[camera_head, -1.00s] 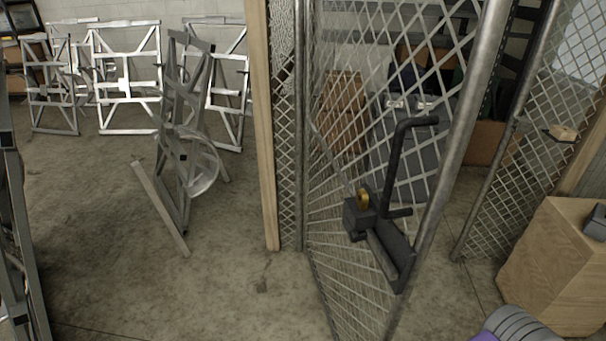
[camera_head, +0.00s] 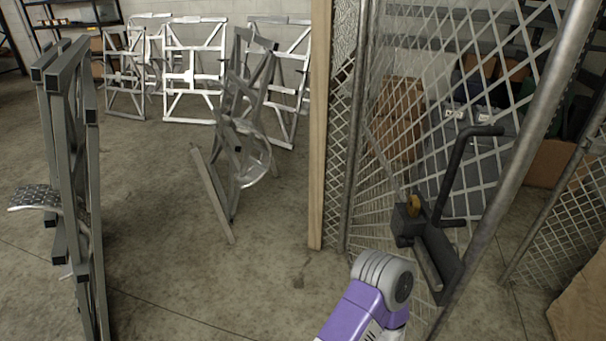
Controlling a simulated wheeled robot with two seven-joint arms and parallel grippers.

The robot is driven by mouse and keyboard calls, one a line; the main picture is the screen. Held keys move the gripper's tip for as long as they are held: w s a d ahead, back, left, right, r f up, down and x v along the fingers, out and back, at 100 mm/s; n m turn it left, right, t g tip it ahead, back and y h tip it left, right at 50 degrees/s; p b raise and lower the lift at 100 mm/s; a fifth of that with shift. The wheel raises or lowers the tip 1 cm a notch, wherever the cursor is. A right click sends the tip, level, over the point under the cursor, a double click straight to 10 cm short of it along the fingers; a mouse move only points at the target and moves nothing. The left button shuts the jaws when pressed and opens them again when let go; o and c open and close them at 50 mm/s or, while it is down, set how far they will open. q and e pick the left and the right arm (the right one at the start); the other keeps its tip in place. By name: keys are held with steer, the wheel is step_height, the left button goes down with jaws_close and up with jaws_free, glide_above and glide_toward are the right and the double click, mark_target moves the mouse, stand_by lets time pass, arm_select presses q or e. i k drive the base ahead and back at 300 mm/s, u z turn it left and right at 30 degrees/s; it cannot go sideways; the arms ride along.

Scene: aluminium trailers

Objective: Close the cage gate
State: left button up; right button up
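The cage gate (camera_head: 465,130) is a wire-mesh panel in a grey tubular frame. It stands swung open at an angle toward me on the right side of the head view. A dark latch with a bent handle (camera_head: 449,180) and a small brass-coloured part is on the gate near its free edge. My purple and grey arm reaches up from the bottom centre, in front of the gate's lower part. I cannot tell whether it touches the gate. No gripper fingers show in this view.
A wooden post (camera_head: 320,130) and narrow mesh strip stand at the gate's hinge side. Aluminium frames (camera_head: 195,70) lean at the back wall, and a dark frame stack (camera_head: 75,180) stands at the left. A wooden box (camera_head: 580,305) is at the lower right.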

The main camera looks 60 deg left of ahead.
mark_target(456, 274)
steer(key=u, duration=1.45)
steer(key=i, duration=0.5)
steer(key=z, duration=0.4)
steer(key=k, duration=0.4)
steer(key=u, duration=0.05)
